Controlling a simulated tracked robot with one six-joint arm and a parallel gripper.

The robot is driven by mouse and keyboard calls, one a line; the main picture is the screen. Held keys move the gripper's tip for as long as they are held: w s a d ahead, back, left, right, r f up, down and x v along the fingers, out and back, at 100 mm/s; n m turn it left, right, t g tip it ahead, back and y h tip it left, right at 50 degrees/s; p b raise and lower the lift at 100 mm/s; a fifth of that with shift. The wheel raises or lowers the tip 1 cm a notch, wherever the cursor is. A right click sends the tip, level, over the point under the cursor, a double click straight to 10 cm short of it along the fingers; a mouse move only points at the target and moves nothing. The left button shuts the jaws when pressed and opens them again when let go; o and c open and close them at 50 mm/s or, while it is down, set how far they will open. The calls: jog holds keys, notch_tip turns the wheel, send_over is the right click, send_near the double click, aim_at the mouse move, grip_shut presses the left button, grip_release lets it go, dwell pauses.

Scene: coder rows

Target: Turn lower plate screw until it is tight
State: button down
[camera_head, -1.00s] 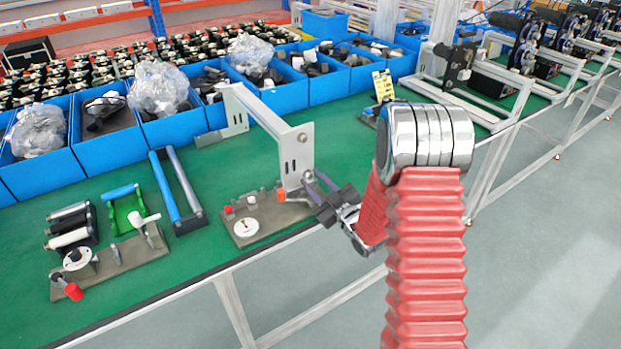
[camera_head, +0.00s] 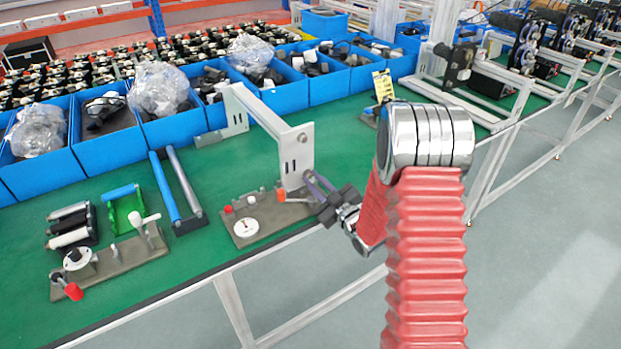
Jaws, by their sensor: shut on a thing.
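A grey metal bracket (camera_head: 296,160) stands on the green bench with its upright plate facing me. My gripper (camera_head: 314,184) is at the lower part of this plate, on its right side, with purple-grey fingers reaching left from the dark wrist. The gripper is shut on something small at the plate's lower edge. The lower plate screw itself is too small and too hidden by the fingers to make out. My red-sleeved arm comes in from the right.
A base plate with a white dial (camera_head: 246,228) and red knobs lies left of the bracket. A second fixture (camera_head: 115,262) with a red-tipped lever is further left. Blue bins (camera_head: 108,150) line the back. The bench's front edge runs just below my gripper.

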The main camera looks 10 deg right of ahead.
jog(key=m, duration=0.4)
jog(key=shift+m, duration=0.3)
jog(key=m, duration=0.5)
jog(key=shift+a, duration=0.1)
jog(key=c, duration=1.8)
grip_release()
jog(key=n, duration=0.4)
jog(key=shift+n, duration=0.4)
jog(key=n, duration=0.4)
jog(key=shift+n, duration=0.4)
